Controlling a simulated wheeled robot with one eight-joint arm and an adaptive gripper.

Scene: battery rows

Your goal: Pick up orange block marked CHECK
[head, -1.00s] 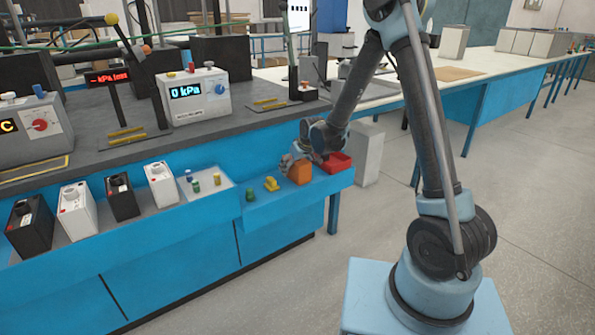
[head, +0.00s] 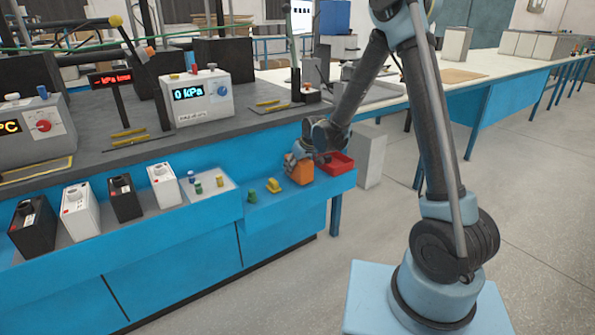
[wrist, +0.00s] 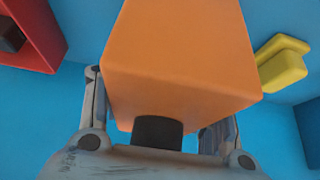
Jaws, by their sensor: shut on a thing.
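The orange block (head: 301,174) is at the right end of the blue shelf, between a yellow piece and a red tray. In the wrist view the orange block (wrist: 180,60) fills the upper middle, with a dark round part (wrist: 157,132) below it. My gripper (head: 290,165) is at the block in the head view. In the wrist view my gripper (wrist: 162,115) has a finger on each side of the block and is shut on it. I see no CHECK marking on the faces in view. I cannot tell if the block is clear of the shelf.
A red tray (head: 339,164) is right of the block. A yellow piece (head: 274,186) and a green piece (head: 251,196) are to its left. A pale tray (head: 209,190) with small pieces and several black and white batteries (head: 76,208) line the shelf farther left.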

